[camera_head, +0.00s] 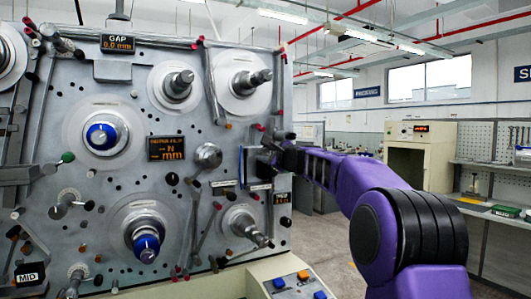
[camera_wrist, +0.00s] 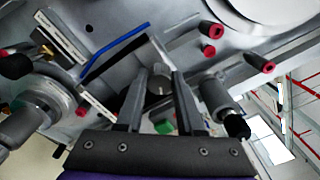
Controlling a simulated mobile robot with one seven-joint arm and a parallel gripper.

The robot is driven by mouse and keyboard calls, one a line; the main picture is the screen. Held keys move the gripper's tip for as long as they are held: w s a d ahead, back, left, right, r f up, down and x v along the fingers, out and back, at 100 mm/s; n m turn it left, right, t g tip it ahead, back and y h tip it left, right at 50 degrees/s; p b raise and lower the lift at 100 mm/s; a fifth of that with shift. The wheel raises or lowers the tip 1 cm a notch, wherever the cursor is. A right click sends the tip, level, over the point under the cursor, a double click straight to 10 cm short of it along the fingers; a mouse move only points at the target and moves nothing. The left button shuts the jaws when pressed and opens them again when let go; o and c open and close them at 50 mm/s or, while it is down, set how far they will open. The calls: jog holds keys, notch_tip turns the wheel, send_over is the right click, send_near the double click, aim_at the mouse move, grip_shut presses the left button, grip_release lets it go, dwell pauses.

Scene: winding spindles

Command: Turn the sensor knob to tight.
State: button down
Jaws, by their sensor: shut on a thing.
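The sensor knob (camera_wrist: 159,80) is a small grey knob in the middle of the wrist view, between the two fingertips of my gripper (camera_wrist: 160,88). My gripper is shut on it, with one dark finger on each side. In the head view my gripper (camera_head: 275,152) reaches the right part of the grey machine panel (camera_head: 120,180); there the arm and fingers hide the knob. The knob's marking and which setting it points to are too small to read.
Rods and rollers crowd the panel around the knob, among them a roller with a black end (camera_wrist: 222,105) to the right of my fingers and a grey spindle (camera_wrist: 38,112) to the left. A control box with blue and orange buttons (camera_head: 292,284) stands below. The aisle right of the machine looks open.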

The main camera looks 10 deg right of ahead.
jog(key=shift+m, duration=0.5)
jog(key=c, duration=0.5)
grip_release()
jog(key=shift+c, duration=0.2)
jog(key=shift+s, duration=0.1)
jog(key=b+v, duration=0.5)
jog(key=v, duration=1.2)
jog(key=shift+s, duration=0.1)
